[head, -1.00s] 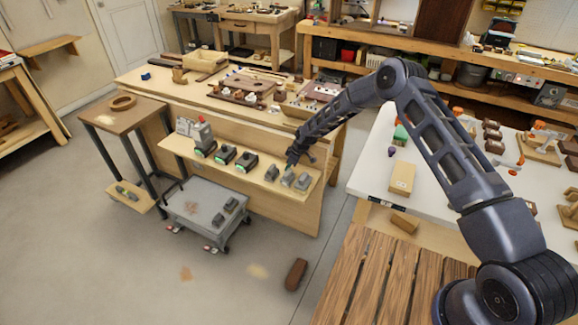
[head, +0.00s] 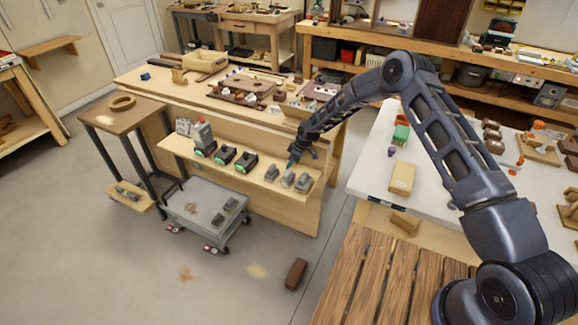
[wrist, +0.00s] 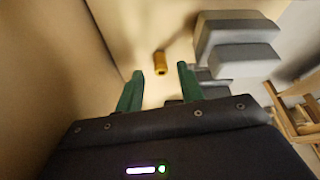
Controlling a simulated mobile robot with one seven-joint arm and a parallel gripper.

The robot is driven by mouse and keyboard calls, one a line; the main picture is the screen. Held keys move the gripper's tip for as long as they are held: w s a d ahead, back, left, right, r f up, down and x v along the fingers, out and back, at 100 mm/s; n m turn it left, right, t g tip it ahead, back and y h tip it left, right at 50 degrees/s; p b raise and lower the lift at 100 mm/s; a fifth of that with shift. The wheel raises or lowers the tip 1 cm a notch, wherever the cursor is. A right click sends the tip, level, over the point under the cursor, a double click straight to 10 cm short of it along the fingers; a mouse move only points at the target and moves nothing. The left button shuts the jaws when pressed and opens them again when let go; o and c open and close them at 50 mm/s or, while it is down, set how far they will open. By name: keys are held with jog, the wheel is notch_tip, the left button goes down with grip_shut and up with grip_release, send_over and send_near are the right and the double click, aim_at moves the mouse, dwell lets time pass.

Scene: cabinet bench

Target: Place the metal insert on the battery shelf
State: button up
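The metal insert (wrist: 160,63) is a small brass-coloured cylinder in the wrist view, just beyond the gap between my fingertips. It appears to stand free of both fingers against the pale wooden surface. I cannot make it out in the head view. My gripper (wrist: 160,72) has two green fingers, spread apart with nothing between them. In the head view my gripper (head: 293,160) is over the right part of the battery shelf (head: 262,187), a light wooden ledge. Grey batteries (wrist: 236,45) are close to the right of the insert in the wrist view.
Black-and-green batteries (head: 225,155) and a grey-and-red device (head: 201,134) occupy the shelf's left part. A grey cart (head: 197,212) stands below it. The workbench (head: 215,88) rises behind. A white table (head: 376,172) is to the right.

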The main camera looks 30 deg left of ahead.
jog(key=v, duration=0.9)
jog(key=shift+r, duration=0.25)
